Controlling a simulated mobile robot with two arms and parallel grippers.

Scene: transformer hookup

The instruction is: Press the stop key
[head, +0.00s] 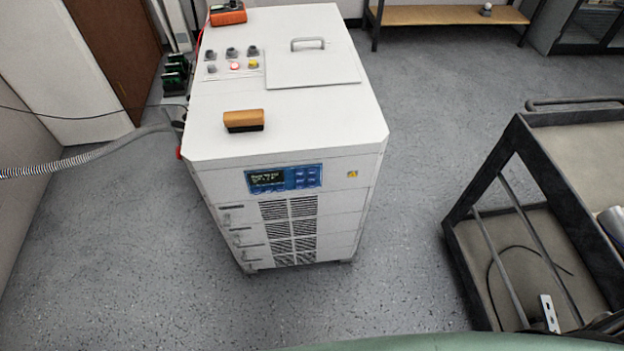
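A white cabinet (290,120) stands on the floor in the middle of the head view. Its front carries a blue control panel (284,178) with a lit display and several small keys. The key labels are too small to read, so I cannot tell which one is the stop key. On the cabinet top, at the back left, is a group of knobs and buttons, with a glowing red button (235,66) and a yellow one (254,64). Neither of my grippers is in view.
A brush with an orange-brown top (243,117) lies on the cabinet top. An orange device (228,14) sits at its back edge. A ribbed hose (85,160) runs in from the left. A dark-framed cart (560,190) stands at the right. The floor before the cabinet is clear.

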